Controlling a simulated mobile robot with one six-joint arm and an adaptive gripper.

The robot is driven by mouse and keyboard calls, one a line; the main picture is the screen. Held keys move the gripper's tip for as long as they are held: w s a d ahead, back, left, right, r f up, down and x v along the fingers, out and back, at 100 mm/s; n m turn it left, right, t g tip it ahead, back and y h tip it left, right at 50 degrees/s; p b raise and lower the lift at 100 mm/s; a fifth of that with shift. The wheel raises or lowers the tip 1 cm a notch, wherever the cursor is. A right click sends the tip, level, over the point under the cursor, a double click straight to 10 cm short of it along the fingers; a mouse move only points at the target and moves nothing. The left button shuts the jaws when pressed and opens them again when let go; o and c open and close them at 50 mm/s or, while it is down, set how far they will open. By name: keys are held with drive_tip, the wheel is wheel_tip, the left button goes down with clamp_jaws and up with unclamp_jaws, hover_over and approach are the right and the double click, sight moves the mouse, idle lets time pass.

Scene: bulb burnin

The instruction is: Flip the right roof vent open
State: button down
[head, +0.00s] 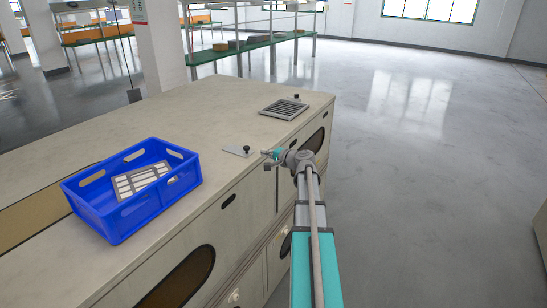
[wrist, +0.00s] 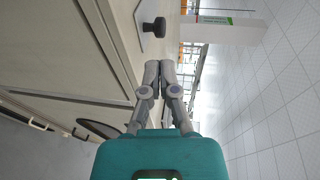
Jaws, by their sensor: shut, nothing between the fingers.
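On the roof of the long beige cabinet, a small pale plate (head: 238,151) with a black knob (head: 247,149) lies flat near the front edge. Farther back is a dark slotted grille (head: 284,109), with another small black knob (head: 297,97) just beyond it. I cannot tell which of these is the right vent. My gripper (head: 266,154) is shut and empty, just right of the nearer knob and apart from it. In the wrist view, the shut fingertips (wrist: 159,64) point toward a black knob (wrist: 154,28) on a pale plate, with a gap between.
A blue crate (head: 118,221) holding a pale slotted panel (head: 141,180) stands on the cabinet roof (head: 190,112) at the left. The roof between crate and grille is mostly clear. Open grey floor (head: 420,170) lies to the right. Shelving with green boards stands behind.

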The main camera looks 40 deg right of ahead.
sight(253, 156)
drive_tip(key=b+x, duration=0.1)
drive_tip(key=x, duration=0.6)
drive_tip(key=shift+w+d, duration=0.1)
drive_tip(key=shift+d, duration=0.05)
idle(0.3)
